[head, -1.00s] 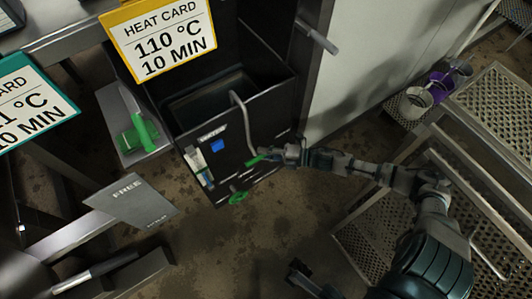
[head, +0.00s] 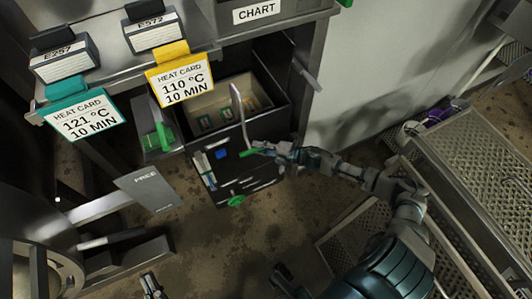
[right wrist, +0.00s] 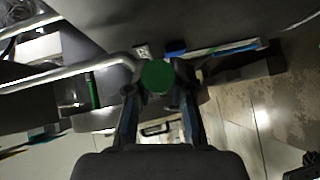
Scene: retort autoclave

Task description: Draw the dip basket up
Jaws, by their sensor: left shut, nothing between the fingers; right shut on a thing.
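The dip basket (head: 205,108) shows as a light, shallow interior with several green-and-white packets, inside the black open tank (head: 262,132). A bent grey rod (head: 237,103) rises from it over the tank's front rim and runs down outside to a green grip (head: 252,151). My right gripper (head: 268,151) is shut on the green grip in front of the tank. In the right wrist view the grip's round green end (right wrist: 158,76) sits between the fingers. My left gripper (head: 152,288) is shut and empty at the bottom edge, away from the tank.
Heat cards, yellow (head: 180,80) and teal (head: 82,116), hang from the shelf left of the tank. A grey FREE plate (head: 146,188) stands lower left. A green valve knob (head: 237,200) is low on the tank front. A perforated metal bench (head: 470,160) stands right.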

